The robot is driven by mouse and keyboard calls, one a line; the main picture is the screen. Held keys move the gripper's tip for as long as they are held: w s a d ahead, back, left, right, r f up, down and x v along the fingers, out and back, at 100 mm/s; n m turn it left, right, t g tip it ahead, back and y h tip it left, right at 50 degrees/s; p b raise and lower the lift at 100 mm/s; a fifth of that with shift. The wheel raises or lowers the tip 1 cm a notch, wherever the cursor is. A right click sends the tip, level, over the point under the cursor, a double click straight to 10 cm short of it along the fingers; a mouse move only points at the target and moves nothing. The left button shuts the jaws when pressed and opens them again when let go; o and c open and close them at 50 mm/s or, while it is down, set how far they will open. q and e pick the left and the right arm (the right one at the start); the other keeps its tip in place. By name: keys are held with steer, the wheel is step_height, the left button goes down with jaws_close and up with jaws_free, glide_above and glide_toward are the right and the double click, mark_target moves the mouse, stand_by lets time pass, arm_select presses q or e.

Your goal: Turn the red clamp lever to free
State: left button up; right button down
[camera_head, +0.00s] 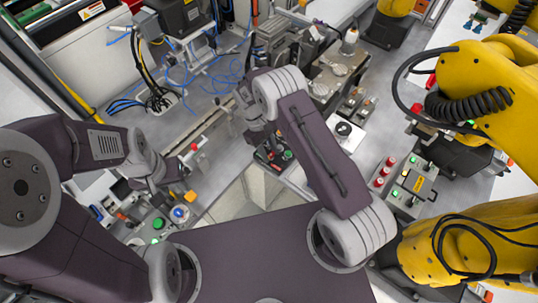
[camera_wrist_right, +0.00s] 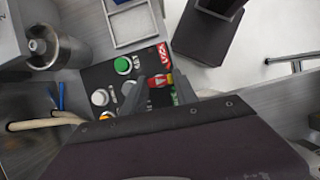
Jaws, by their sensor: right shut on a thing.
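The lever is on a dark control panel (camera_wrist_right: 100,75). In the head view my right gripper (camera_head: 268,146) reaches down to this panel, and the lever cannot be made out clearly. My left gripper (camera_head: 168,180) is at the left above another bench, away from the lever; its fingers are too small to tell open from shut.
A green button (camera_wrist_right: 123,65) and a white knob (camera_wrist_right: 100,97) sit close to the lever. A metal cylinder (camera_wrist_right: 62,50) stands at the left of the wrist view. In the head view, yellow robot arms (camera_head: 480,90) stand at right and loose blue cables (camera_head: 205,75) lie behind.

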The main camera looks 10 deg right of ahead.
steer(key=m, duration=0.1)
steer(key=m+y+b, duration=0.1)
steer(key=m, duration=0.1)
steer(key=shift+w+d+m+g, duration=0.15)
steer(key=shift+m+g, duration=0.15)
steer(key=shift+d+m+y+b, duration=0.1)
steer(key=shift+m+y+b, duration=0.65)
steer(key=shift+m, duration=1.45)
steer(key=shift+y, duration=0.35)
steer(key=c, duration=1)
jaws_free()
steer(key=shift+o, duration=0.2)
steer(key=shift+r, duration=0.15)
steer(key=b+v, duration=0.1)
steer(key=v, duration=0.8)
steer(key=shift+b, duration=0.35)
